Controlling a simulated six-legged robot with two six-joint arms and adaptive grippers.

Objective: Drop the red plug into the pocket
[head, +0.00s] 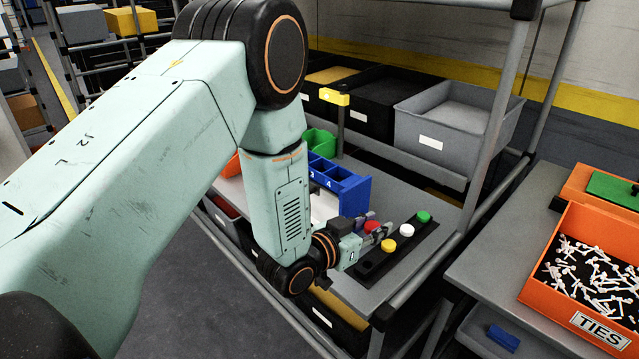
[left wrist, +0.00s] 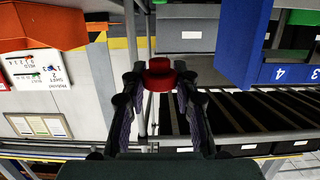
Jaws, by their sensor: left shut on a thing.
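My left gripper (head: 377,232) is shut on the red plug (head: 372,227), beside the black strip on the bench. In the left wrist view the red plug (left wrist: 159,74) sits between the fingertips of my left gripper (left wrist: 158,84). The blue block (head: 350,197) with open pockets marked 3 and 4 stands just behind and left of the gripper; my arm hides its other part. The blue block also shows in the left wrist view (left wrist: 236,52), at the upper right, with the 4 visible. My right gripper is not in view.
A black strip (head: 372,272) holds a yellow plug (head: 389,245), a white plug (head: 405,231) and a green plug (head: 424,217). A yellow-topped post (head: 340,125) rises behind the blue block. Grey shelf uprights (head: 497,95) flank the bench. An orange bin (head: 545,285) of ties stands right.

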